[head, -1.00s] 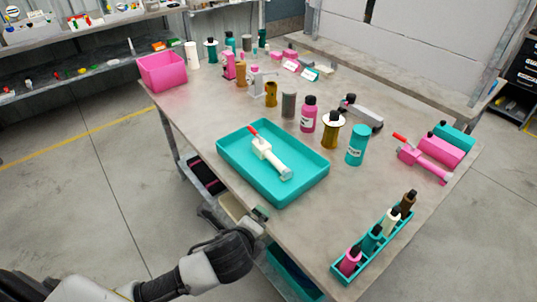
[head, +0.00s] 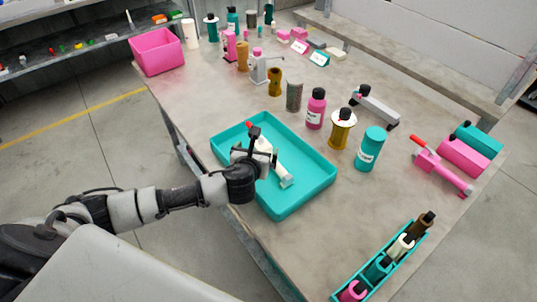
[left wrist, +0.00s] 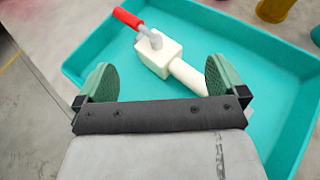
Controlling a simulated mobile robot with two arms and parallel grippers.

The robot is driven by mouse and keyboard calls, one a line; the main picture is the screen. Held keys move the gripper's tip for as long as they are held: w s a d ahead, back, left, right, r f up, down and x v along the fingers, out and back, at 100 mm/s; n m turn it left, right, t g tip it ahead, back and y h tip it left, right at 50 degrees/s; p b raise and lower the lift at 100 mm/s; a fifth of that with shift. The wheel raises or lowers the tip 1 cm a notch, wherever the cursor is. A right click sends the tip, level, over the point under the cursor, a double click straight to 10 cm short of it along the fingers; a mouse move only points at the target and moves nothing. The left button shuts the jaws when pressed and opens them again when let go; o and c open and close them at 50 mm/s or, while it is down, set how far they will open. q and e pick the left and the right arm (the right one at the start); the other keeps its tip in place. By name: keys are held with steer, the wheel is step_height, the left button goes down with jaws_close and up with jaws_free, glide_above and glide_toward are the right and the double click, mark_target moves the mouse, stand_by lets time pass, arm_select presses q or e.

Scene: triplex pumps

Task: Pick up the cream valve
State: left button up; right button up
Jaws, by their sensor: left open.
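The cream valve (left wrist: 158,55) lies in the teal tray (left wrist: 270,50). It has a cream block body, a pipe end and a red handle. In the head view the valve (head: 283,172) is partly hidden by my left gripper (head: 262,145), which is over the tray (head: 310,195). In the left wrist view my left gripper (left wrist: 160,82) is open. Its two green finger pads are apart, with the valve's body beyond and between them and the pipe running toward the right pad. The gripper does not hold the valve. My right gripper is not in view.
Right of the tray stand a teal can (head: 369,148), a gold spool (head: 341,128) and a pink bottle (head: 316,108). A pink valve (head: 440,165) lies farther right. A teal bottle rack (head: 385,270) is at the front edge. A pink bin (head: 158,52) stands at the back left.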

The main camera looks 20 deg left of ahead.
mark_target(262, 142)
arm_select(q)
steer(key=shift+w+a+f, duration=0.1)
steer(key=shift+w+f, duration=0.1)
steer(key=shift+w, duration=0.2)
steer(key=x, duration=0.5)
steer(key=shift+w+a+f, duration=0.1)
steer(key=shift+w, duration=0.1)
steer(key=shift+s, duration=0.1)
steer(key=c, duration=1.6)
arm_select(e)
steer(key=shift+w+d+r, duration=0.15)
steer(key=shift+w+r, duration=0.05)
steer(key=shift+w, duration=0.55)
